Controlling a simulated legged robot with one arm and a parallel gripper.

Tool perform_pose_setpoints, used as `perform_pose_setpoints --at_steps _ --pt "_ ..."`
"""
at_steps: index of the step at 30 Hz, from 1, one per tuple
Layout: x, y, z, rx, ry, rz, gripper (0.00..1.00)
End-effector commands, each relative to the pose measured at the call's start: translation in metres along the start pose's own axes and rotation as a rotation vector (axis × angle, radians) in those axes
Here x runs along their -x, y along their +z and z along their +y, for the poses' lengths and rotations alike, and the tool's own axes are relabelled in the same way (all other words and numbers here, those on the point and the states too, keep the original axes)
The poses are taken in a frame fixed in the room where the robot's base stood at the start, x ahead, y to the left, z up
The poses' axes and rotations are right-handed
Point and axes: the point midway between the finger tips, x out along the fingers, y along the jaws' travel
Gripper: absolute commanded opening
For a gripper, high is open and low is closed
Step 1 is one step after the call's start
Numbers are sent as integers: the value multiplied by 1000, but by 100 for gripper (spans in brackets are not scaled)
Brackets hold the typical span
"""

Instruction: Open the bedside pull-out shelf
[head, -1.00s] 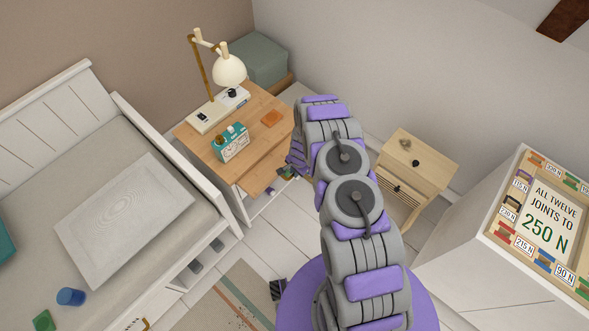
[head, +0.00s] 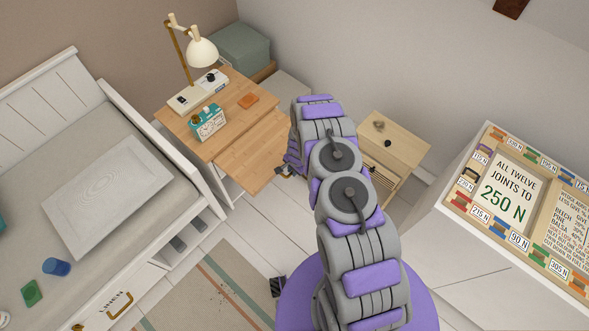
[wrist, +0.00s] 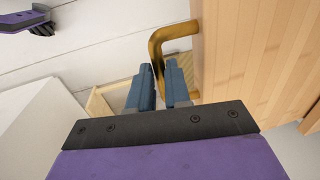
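The bedside table (head: 187,128) has a light wooden top, and its wooden pull-out shelf (head: 250,160) sticks out from under the front edge. In the head view my gripper (head: 285,174) is at the shelf's outer end, mostly hidden by my arm. In the wrist view a bent brass handle (wrist: 157,45) is fixed to the wooden shelf panel (wrist: 250,50). My gripper (wrist: 162,82) has its blue-grey fingers on either side of the handle's bar, closed on it. The handle's lower part is hidden behind the fingers.
A lamp (head: 201,52) and teal clock radio (head: 208,121) stand on the bedside table. The bed (head: 150,140) is left. A small wooden cabinet (head: 398,140) stands right of my arm, with a white unit (head: 450,225) beyond. Floor between bed and arm is mostly clear.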

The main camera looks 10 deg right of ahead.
Motion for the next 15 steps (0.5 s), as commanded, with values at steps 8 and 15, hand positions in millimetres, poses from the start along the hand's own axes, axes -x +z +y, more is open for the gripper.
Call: perform_pose_setpoints --at_steps 8,15 --pt "0 -2 1 -1 -2 -2 40" --pt "1 -3 1 -1 -3 0 40"
